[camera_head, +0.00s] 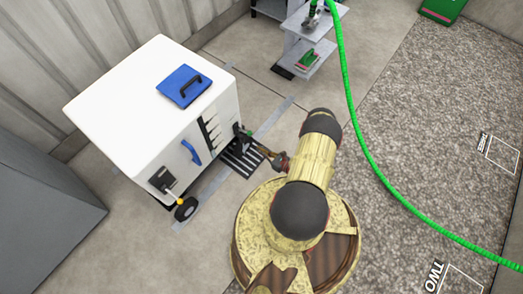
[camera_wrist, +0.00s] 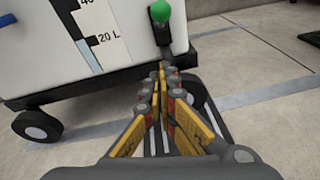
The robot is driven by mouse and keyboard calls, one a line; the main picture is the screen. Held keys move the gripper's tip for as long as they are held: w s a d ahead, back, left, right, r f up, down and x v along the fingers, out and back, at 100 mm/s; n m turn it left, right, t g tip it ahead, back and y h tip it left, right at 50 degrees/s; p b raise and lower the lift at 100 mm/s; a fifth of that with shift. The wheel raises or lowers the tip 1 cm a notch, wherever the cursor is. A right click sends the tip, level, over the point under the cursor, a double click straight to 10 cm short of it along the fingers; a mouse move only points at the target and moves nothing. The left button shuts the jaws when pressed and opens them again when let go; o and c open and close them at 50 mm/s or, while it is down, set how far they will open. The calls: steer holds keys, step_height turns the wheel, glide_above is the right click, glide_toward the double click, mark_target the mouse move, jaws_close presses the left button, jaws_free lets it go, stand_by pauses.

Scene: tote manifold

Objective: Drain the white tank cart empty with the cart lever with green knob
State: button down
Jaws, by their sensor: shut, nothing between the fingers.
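The white tank cart (camera_head: 115,105) stands left of my arm, and its lower side fills the upper left of the wrist view (camera_wrist: 30,60). The cart lever (camera_wrist: 163,32) with its green knob (camera_wrist: 160,11) stands upright with the knob on top, at the cart's corner. The knob also shows small in the head view (camera_head: 246,133). My gripper (camera_wrist: 161,72) is shut and empty, its fingertips just below the lever in the picture; I cannot tell whether they touch it.
A dark floor grate (camera_head: 240,158) lies beside the cart, partly under my gripper. A blue lid (camera_head: 178,78) and a blue side handle (camera_head: 190,152) are on the cart. A green hose (camera_head: 365,150) runs across the right. A grey block (camera_head: 40,215) stands lower left.

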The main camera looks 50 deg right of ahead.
mark_target(245, 132)
steer(key=w+r+b, duration=0.2)
steer(key=w, duration=0.6)
steer(key=shift+w+d, duration=0.15)
steer(key=shift+d, duration=0.05)
